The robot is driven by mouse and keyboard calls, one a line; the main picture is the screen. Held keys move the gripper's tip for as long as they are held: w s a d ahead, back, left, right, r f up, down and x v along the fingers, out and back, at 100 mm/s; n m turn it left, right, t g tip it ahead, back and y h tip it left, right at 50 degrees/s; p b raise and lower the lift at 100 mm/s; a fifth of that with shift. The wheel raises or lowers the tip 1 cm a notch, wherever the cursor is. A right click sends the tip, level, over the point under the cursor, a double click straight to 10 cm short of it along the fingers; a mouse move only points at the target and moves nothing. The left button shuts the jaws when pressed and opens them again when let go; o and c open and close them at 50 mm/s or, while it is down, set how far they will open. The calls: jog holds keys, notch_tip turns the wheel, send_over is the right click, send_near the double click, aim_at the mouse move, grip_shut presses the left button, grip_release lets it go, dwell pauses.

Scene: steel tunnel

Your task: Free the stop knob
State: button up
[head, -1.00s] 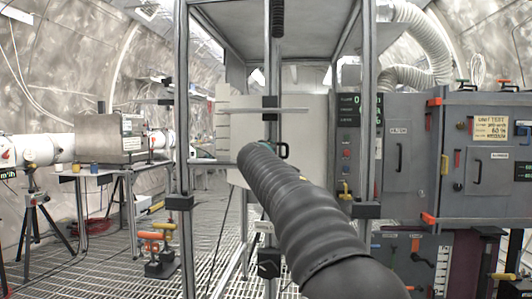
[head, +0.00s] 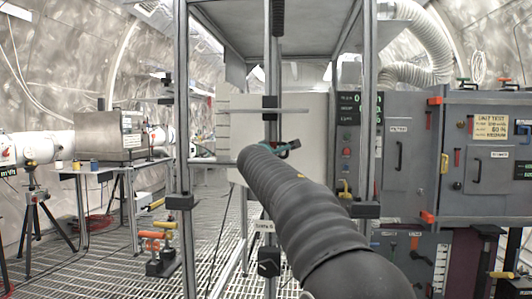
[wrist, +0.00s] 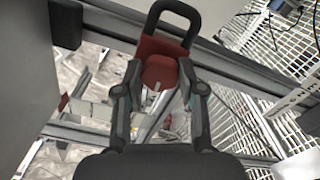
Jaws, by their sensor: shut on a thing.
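In the wrist view, my gripper (wrist: 161,78) is shut on a red padlock-like body (wrist: 164,48) with a thick black loop (wrist: 176,12) at its top. The fingers press on the two sides of the red body. In the head view, my gripper (head: 287,147) shows only as a small dark tip past the end of my dark arm, in front of a pale panel. The grey control column (head: 347,160) carries small red and yellow controls. I cannot tell for sure which of them is the stop knob.
Metal frame posts (head: 183,120) stand on both sides of my arm. A grey cabinet (head: 475,160) with handles is at the right. A clamp stand with orange and yellow handles (head: 155,238) is on the grated floor. A bench with a steel box (head: 110,137) is at the left.

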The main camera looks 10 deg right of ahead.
jog(key=shift+a+n, duration=0.1)
jog(key=shift+n, duration=0.4)
jog(key=o, duration=1.1)
jog(key=shift+o, duration=0.3)
jog(key=v, duration=1.2)
